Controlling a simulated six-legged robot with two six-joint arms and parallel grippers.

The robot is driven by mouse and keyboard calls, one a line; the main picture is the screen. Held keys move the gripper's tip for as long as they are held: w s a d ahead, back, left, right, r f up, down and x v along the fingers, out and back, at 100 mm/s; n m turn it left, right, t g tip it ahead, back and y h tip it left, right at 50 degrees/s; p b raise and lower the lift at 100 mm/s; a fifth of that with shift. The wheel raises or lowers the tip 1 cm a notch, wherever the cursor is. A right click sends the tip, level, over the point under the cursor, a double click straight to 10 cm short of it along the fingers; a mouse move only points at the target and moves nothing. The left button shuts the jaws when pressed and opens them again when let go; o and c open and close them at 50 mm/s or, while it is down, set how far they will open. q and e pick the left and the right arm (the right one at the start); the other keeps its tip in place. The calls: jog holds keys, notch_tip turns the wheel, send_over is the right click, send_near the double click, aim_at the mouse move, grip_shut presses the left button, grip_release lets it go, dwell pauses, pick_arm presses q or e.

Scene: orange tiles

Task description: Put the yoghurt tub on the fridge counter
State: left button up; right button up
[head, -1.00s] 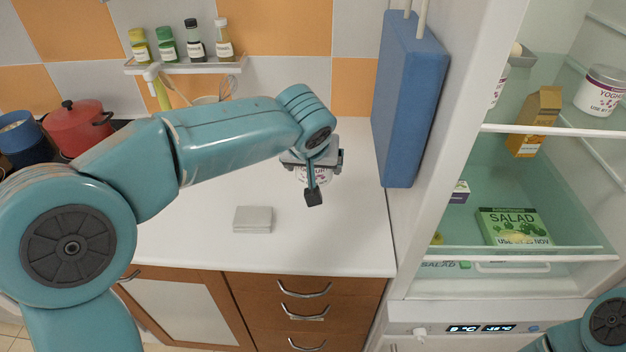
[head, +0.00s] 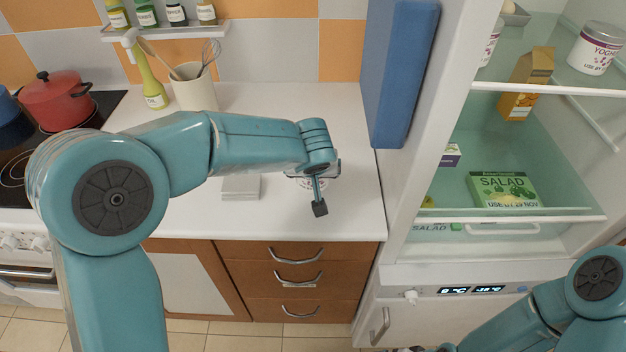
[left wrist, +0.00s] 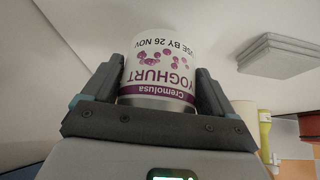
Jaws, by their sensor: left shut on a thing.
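The yoghurt tub (left wrist: 160,65) is white with purple print and fills the middle of the left wrist view, between the two fingers. My left gripper (left wrist: 160,90) is shut on it. In the head view my left gripper (head: 318,190) is over the right part of the white counter (head: 345,215), beside the fridge. Only a little of the tub (head: 303,182) shows there, behind the gripper. I cannot tell whether its base touches the counter. My right arm is at the lower right; its gripper (head: 415,349) is mostly cut off by the bottom edge.
A grey square stack (head: 240,187) lies left of the held tub. A blue panel (head: 402,75) stands at the fridge side. The open fridge holds another yoghurt tub (head: 596,48), a carton (head: 527,83) and a salad box (head: 503,189). The stove with a red pot (head: 57,101) is left.

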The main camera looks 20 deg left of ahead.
pick_arm(q)
notch_tip(320, 180, down, 3)
jog(key=shift+s+d+r, duration=0.1)
jog(key=shift+s+r, duration=0.05)
jog(key=shift+f, duration=0.25)
jog(key=shift+f+b, duration=0.15)
jog(key=shift+b, duration=0.3)
jog(key=o, duration=1)
jog(key=shift+r+p, duration=0.35)
jog(key=shift+r, duration=0.15)
jog(key=v, duration=1.1)
jog(key=shift+s+r, duration=0.2)
jog(key=shift+s, duration=0.05)
jog(key=shift+w+f, duration=0.1)
jog(key=shift+w, duration=0.05)
